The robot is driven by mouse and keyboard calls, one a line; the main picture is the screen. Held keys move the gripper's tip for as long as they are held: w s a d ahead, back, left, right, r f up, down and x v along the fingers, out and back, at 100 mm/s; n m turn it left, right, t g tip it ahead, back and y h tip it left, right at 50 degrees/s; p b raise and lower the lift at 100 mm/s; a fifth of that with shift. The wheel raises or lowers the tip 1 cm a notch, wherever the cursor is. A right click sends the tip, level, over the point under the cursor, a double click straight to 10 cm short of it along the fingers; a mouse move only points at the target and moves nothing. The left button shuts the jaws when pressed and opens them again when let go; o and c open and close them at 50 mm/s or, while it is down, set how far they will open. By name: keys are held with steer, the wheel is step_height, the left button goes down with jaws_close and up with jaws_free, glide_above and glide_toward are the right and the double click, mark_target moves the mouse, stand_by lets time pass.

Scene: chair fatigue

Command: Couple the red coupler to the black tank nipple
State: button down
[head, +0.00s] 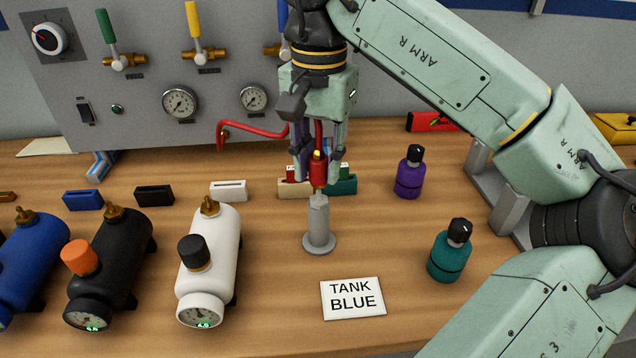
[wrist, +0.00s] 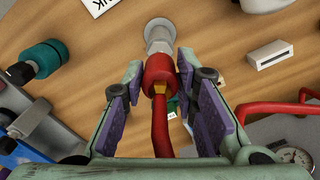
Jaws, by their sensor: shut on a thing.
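My gripper (head: 318,172) is shut on the red coupler (head: 318,167), which is upright directly over the grey post (head: 319,228). I cannot tell whether the coupler still touches the post's top. In the wrist view the coupler (wrist: 158,70) sits between the purple-padded fingers, with its red hose (wrist: 161,125) running back toward me and the post (wrist: 158,34) beyond it. The black tank (head: 118,262) lies at the left between the blue and white tanks. Its brass nipple (head: 114,212) points up, and it has an orange knob (head: 79,257) and a gauge.
A white tank (head: 212,255) and a blue tank (head: 32,255) flank the black one. A card (head: 352,298) reads "TANK BLUE". Purple (head: 409,175) and teal (head: 450,252) bottles stand right of the post. The red hose (head: 250,130) comes from the valve panel (head: 140,88) behind.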

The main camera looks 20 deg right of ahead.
mark_target(319, 148)
steer(key=shift+r, duration=0.15)
steer(key=shift+r+p, duration=0.95)
steer(key=shift+p, duration=0.1)
steer(key=shift+r, duration=0.9)
